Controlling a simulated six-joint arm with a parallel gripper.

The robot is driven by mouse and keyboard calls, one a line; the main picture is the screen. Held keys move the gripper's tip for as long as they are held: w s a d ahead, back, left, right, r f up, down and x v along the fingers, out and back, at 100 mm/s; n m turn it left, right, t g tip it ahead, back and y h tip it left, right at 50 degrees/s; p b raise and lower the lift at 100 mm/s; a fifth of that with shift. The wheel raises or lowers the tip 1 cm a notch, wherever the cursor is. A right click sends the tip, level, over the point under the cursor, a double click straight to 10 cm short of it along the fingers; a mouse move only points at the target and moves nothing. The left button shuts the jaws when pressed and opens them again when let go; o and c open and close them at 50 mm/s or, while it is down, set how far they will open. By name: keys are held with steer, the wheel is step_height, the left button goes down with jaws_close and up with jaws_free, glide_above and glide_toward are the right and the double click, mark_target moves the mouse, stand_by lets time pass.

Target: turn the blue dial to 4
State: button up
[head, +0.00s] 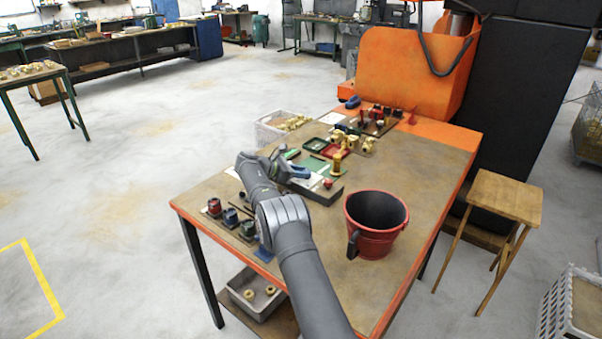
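A small row of dark round dials stands near the left front edge of the table. The blue dial (231,217) is the middle one, between a red dial (214,207) and a dark greenish dial (248,229). Their marks are too small to read, so I cannot tell the blue dial's setting. My gripper (301,172) is beyond the dials, above the middle of the table near a dark box, and points to the right. It is apart from the blue dial. Its fingers are too small and dark to tell whether they are open or shut.
A red bucket (375,225) stands right of my arm. A dark box with a red knob (328,184) lies under my gripper. Brass fittings (337,163), small trays and an orange machine (415,75) are farther back. The table (425,215) is clear right of the bucket.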

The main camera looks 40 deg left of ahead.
steer(key=o, duration=0.4)
steer(key=shift+o, duration=0.2)
steer(key=v, duration=1.7)
steer(key=shift+s+a, duration=0.1)
